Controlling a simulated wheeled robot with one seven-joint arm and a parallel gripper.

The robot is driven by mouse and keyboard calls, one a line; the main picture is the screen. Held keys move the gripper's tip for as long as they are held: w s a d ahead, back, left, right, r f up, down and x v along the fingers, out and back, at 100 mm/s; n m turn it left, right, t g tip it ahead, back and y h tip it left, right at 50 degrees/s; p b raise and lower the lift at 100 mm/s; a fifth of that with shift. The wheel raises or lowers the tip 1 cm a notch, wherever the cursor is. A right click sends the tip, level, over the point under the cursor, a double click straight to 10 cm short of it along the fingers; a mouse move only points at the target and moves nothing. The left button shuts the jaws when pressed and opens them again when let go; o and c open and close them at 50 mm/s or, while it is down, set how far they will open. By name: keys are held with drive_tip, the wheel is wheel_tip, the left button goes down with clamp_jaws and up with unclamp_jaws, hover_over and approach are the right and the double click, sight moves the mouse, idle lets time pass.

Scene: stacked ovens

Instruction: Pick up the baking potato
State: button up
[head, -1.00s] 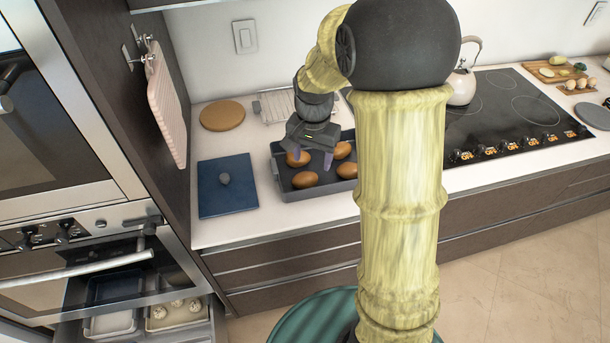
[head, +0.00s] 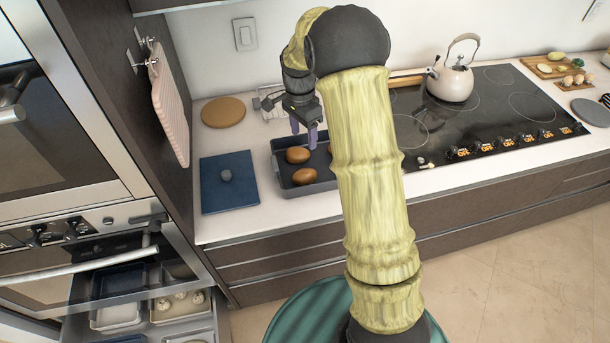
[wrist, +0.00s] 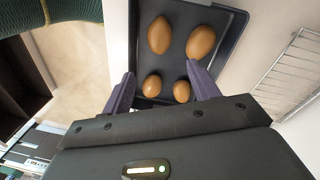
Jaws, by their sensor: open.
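Several brown baking potatoes lie in a dark tray on the counter. In the head view two show clearly, one at the back (head: 298,155) and one in front (head: 304,177); my arm hides part of the tray (head: 315,188). In the wrist view there are two larger potatoes (wrist: 160,35) (wrist: 201,42) and two that look smaller (wrist: 152,86) (wrist: 182,91), inside the tray (wrist: 179,60). My gripper (head: 304,134) is open and empty above the tray's back part. In the wrist view its fingers (wrist: 163,88) stand apart, with the two smaller-looking potatoes in the gap between them.
A blue board (head: 229,185) with a knob lies left of the tray, and a round wooden board (head: 223,112) behind it. A wire rack (wrist: 290,72) is beside the tray. A kettle (head: 450,82) stands on the cooktop (head: 500,110).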

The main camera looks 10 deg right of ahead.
sight(305, 171)
drive_tip(key=f, duration=0.3)
drive_tip(key=f+p, duration=0.1)
drive_tip(key=f, duration=0.2)
drive_tip(key=s+f+p, duration=0.1)
drive_tip(key=f, duration=0.3)
drive_tip(key=shift+d, duration=0.15)
drive_tip(key=shift+f+p, duration=0.1)
drive_tip(key=shift+p, duration=0.2)
drive_tip(key=shift+s+f+p, duration=0.15)
drive_tip(key=shift+f+p, duration=1.1)
drive_tip(key=shift+f, duration=1.25)
drive_tip(key=c, duration=0.8)
drive_tip(key=shift+r, duration=0.1)
drive_tip(key=shift+c, duration=0.2)
wheel_tip(305, 171, up, 10)
drive_tip(key=b, duration=0.3)
